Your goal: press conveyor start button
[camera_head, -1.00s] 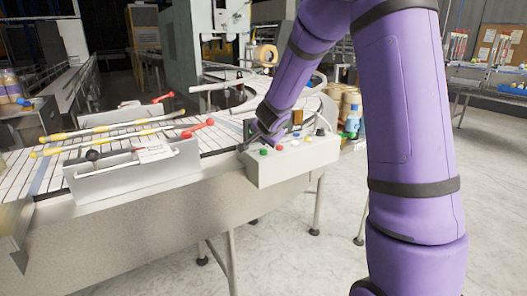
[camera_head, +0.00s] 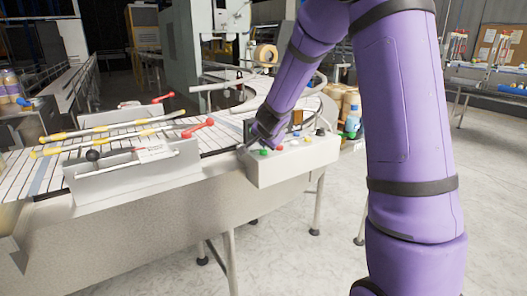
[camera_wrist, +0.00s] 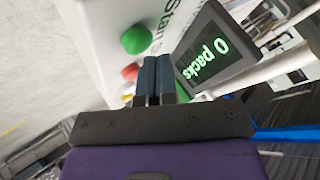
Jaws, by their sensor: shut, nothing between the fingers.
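The control box (camera_head: 292,160) is a light box at the front edge of the conveyor, with a row of coloured buttons on top. The green button (camera_head: 263,152) is at its left end; in the wrist view the green button (camera_wrist: 136,39) is a round dome beside printed "Start" lettering (camera_wrist: 172,14). My gripper (camera_head: 242,149) is over the left end of the box, close to the green button. In the wrist view my gripper (camera_wrist: 155,58) is shut and empty, its fingertips to the lower right of the green dome, with a visible gap in the picture. Height above the panel is unclear.
A red button (camera_wrist: 130,71) is close to the fingers. A dark display (camera_wrist: 214,48) reading "0 packs" stands right beside them. Conveyor rails with red-tipped handles (camera_head: 197,128) lie to the left. Bottles (camera_head: 352,122) stand behind the box.

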